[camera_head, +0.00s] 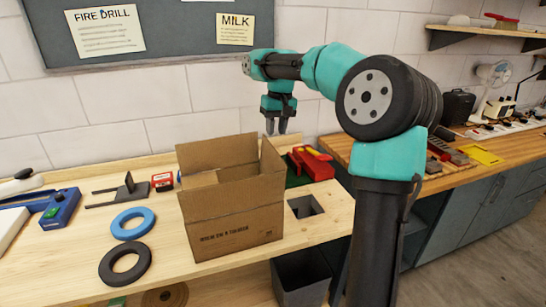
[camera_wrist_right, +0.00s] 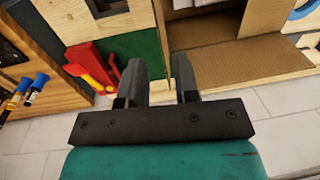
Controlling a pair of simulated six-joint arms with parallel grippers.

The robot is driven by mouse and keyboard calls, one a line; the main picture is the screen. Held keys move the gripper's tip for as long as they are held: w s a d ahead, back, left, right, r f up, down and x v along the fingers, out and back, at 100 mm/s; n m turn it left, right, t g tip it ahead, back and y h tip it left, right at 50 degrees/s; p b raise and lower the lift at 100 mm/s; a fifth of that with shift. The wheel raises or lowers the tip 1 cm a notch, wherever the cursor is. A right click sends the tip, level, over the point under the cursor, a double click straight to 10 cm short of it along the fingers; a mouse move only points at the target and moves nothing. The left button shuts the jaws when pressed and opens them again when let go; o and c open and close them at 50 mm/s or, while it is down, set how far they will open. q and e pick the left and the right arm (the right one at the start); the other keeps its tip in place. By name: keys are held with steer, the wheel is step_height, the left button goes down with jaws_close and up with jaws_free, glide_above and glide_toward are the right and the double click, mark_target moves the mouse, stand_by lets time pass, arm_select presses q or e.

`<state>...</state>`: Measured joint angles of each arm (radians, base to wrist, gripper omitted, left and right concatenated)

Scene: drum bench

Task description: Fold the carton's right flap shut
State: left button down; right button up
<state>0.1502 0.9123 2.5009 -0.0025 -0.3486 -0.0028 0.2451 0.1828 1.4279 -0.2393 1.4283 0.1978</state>
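The brown cardboard carton (camera_head: 235,236) stands upright on the light wood bench. Its right flap (camera_head: 271,166) stands up along the right side, and a back flap (camera_head: 215,151) also stands up. My right gripper (camera_head: 277,130) points down behind and above the carton's right side. In the right wrist view, my right gripper (camera_wrist_right: 164,68) has its two fingers apart with nothing held between them. The carton (camera_wrist_right: 225,62) shows there just right of the fingers; whether one touches the flap cannot be told. My left gripper is out of view.
A red holder (camera_head: 318,163) sits on a green mat right of the carton, near a square hole (camera_head: 304,206) in the bench. A blue ring (camera_head: 132,223) and a black ring (camera_head: 125,263) lie to the left. A dark bin (camera_head: 301,279) stands below.

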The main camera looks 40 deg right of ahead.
mark_target(273, 159)
steer(key=f, duration=0.6)
steer(key=a+f, duration=0.1)
steer(key=f, duration=0.3)
steer(key=shift+w, duration=0.2)
steer(key=shift+c, duration=0.2)
jaws_close()
steer(key=shift+r, duration=0.1)
